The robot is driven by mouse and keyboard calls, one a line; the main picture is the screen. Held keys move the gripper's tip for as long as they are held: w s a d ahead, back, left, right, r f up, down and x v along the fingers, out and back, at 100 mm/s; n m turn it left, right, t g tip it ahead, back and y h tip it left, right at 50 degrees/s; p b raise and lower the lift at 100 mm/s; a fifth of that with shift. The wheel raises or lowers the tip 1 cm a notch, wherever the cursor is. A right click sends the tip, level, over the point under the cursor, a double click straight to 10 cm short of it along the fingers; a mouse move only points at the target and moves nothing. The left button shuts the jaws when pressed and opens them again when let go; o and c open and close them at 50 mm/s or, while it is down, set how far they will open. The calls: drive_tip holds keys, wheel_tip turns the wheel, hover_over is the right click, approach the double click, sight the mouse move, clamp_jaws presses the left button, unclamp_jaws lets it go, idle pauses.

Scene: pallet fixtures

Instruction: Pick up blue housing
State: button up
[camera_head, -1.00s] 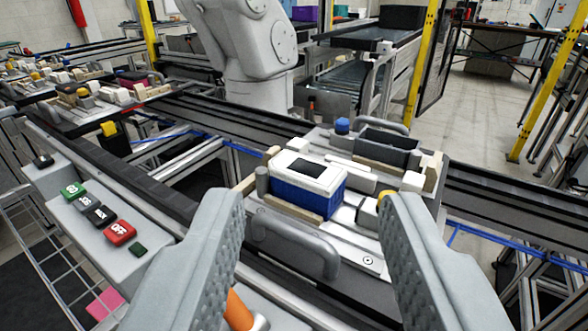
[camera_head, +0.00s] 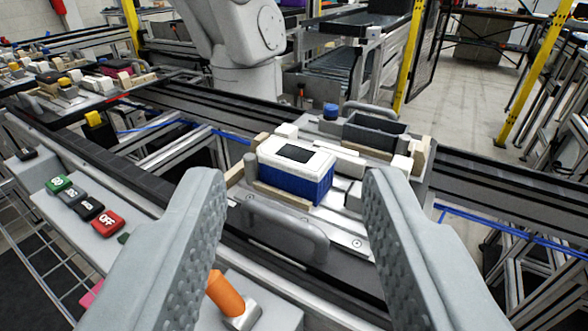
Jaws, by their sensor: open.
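The blue housing (camera_head: 293,184) sits on the pallet fixture (camera_head: 340,226), held between beige and white blocks. It is a box with blue sides, a white top and a dark rectangle on the top. My gripper (camera_head: 292,180) is open and empty. Its two grey fingers reach up from the lower left and lower right of the picture.
A grey handle (camera_head: 285,232) stands up in front of the housing. A dark open bin (camera_head: 374,135) and a blue knob (camera_head: 330,111) are behind it. A button panel (camera_head: 75,213) and an orange cylinder (camera_head: 226,293) are nearer. A large robot arm (camera_head: 238,45) stands behind the conveyor.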

drive_tip(key=shift+o, duration=0.2)
drive_tip(key=o, duration=0.7)
drive_tip(key=shift+w+r, duration=0.15)
drive_tip(key=shift+w, duration=0.2)
drive_tip(key=o, duration=0.5)
drive_tip(key=w+r+g, duration=0.1)
drive_tip(key=w+g, duration=0.1)
drive_tip(key=w, duration=0.1)
drive_tip(key=w+m+g, duration=0.1)
drive_tip(key=w+g, duration=0.1)
drive_tip(key=w, duration=0.2)
drive_tip(key=w+r+m+g, duration=0.1)
drive_tip(key=w+g, duration=0.1)
drive_tip(key=w, duration=0.2)
drive_tip(key=shift+r+g, duration=0.3)
drive_tip(key=shift+o, duration=0.2)
drive_tip(key=r+m+g, duration=0.1)
drive_tip(key=m+g, duration=0.3)
drive_tip(key=g, duration=0.7)
hover_over(293, 152)
wheel_tip(293, 152, down, 17)
drive_tip(key=shift+r, duration=0.1)
